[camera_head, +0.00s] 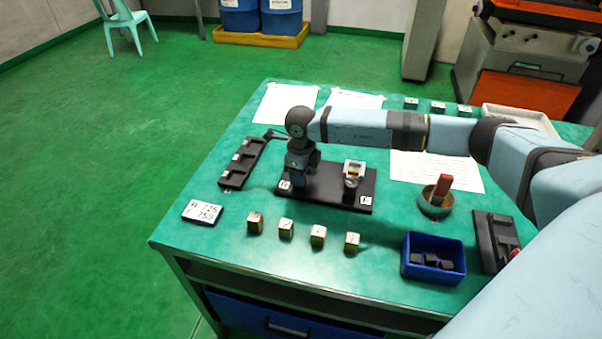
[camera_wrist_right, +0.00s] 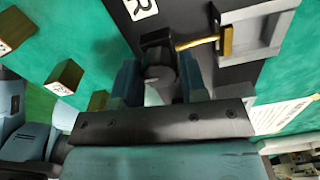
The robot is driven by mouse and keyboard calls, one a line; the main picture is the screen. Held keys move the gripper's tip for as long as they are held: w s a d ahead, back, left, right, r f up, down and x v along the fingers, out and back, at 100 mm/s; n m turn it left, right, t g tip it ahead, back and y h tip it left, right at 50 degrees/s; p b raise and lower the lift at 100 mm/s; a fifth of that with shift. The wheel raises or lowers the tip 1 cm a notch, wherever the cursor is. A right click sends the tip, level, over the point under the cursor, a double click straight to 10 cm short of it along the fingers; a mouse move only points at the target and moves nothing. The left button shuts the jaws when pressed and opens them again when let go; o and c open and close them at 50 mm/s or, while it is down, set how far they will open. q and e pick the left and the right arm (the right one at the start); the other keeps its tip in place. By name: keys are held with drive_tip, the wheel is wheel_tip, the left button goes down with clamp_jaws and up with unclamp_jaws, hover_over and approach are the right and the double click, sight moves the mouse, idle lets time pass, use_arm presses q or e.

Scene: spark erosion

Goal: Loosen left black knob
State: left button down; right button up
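A black base plate (camera_head: 335,195) lies on the green table and carries a fixture. My right gripper (camera_head: 299,172) is low over its left part and hides what stands there in the head view. In the right wrist view, a black knob (camera_wrist_right: 158,52) with a dark grey round part lies between the two blue-grey fingers of my right gripper (camera_wrist_right: 158,85). The fingers look open, with narrow gaps on both sides of the knob. A white label reading "R" (camera_wrist_right: 141,8) is near it, and a brass rod (camera_wrist_right: 197,42) runs to its right. My left gripper is not in view.
Several small brass-coloured cubes (camera_head: 286,229) stand along the front. A black rack (camera_head: 243,163) is left of the plate. A blue bin (camera_head: 433,242) with black pieces and a round bowl (camera_head: 434,208) are at the right. A display (camera_head: 202,212) lies at the left corner.

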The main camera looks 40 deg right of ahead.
drive_tip(key=o, duration=0.3)
drive_tip(key=shift+r, duration=0.15)
wheel_tip(320, 180, up, 14)
drive_tip(key=shift+f, duration=0.2)
idle(0.6)
